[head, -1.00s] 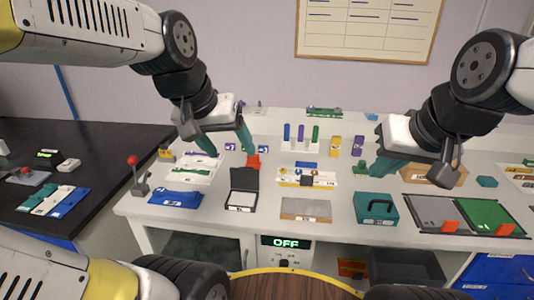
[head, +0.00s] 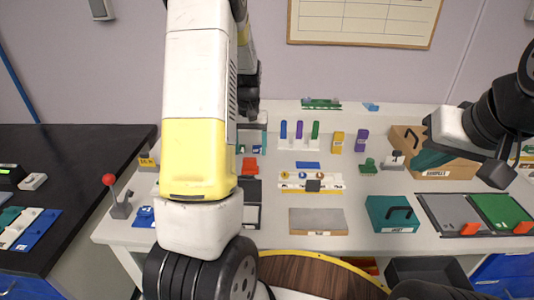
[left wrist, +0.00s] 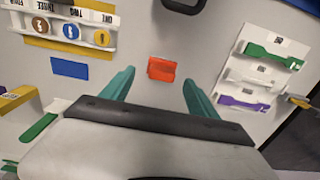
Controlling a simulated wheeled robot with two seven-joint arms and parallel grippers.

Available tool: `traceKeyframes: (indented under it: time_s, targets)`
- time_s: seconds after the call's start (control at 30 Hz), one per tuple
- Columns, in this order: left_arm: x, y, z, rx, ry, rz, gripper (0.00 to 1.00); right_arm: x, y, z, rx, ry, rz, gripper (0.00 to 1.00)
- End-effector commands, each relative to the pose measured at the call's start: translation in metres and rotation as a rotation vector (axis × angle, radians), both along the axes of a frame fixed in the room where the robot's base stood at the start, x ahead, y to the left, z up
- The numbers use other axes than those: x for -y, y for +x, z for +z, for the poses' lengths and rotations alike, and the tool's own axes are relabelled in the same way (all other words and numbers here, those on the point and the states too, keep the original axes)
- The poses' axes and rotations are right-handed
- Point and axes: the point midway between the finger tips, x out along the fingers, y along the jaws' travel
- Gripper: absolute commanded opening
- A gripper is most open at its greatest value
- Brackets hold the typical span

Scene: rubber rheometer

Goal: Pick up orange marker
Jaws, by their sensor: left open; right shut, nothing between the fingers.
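A small orange-red block (head: 249,166), which looks like the orange marker, lies on the white bench, partly hidden by my left arm in the head view. In the left wrist view the orange block (left wrist: 161,69) lies ahead, between the lines of my left fingers. My left gripper (left wrist: 157,80) is open and empty, with one teal finger on each side of the block; contact does not show. My left arm hides most of that gripper in the head view. My right gripper (head: 430,158) is shut and empty at the right, before the cardboard box.
Two more orange pieces, one by the grey panel (head: 468,229) and one by the green panel (head: 522,227), lie at the right. A teal case (head: 390,214) and a grey plate (head: 317,221) stand in front. Coloured blocks and strips lie either side of the orange block.

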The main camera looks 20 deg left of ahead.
Motion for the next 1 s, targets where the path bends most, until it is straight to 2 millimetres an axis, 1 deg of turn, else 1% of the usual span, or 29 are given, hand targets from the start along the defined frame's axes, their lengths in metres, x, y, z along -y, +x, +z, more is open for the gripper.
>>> traceKeyframes:
  time_s: [0.03,0.17,0.33,0.43,0.57,0.77,0.87,1.0]
  targets:
    - [0.000,-0.001,-0.007,-0.004,-0.001,0.000,0.69,0.000,0.000,0.000,0.000,0.000,0.000,0.00]
    - [-0.001,0.000,-0.021,-0.003,-0.001,0.000,0.69,0.000,0.000,0.000,0.000,0.000,0.000,0.00]
    - [-0.007,0.005,-0.046,-0.004,0.000,0.000,0.69,0.000,0.000,0.000,0.000,0.000,0.000,0.00]
    - [-0.006,0.005,-0.059,-0.003,-0.001,-0.001,0.69,0.000,0.000,0.000,0.000,0.000,0.000,0.00]
    - [-0.006,0.006,-0.066,-0.001,-0.001,-0.001,0.69,0.000,0.000,0.000,0.000,0.000,0.000,0.00]
    - [-0.006,0.006,-0.067,0.000,-0.001,-0.001,0.69,0.000,0.000,0.000,0.000,0.000,0.000,0.00]
    - [-0.006,0.006,-0.067,0.000,-0.001,-0.001,0.51,0.000,0.000,0.000,0.000,0.000,0.000,0.00]
    - [-0.006,0.006,-0.067,0.000,-0.001,-0.001,0.24,0.000,0.000,0.000,0.000,0.000,0.000,0.00]
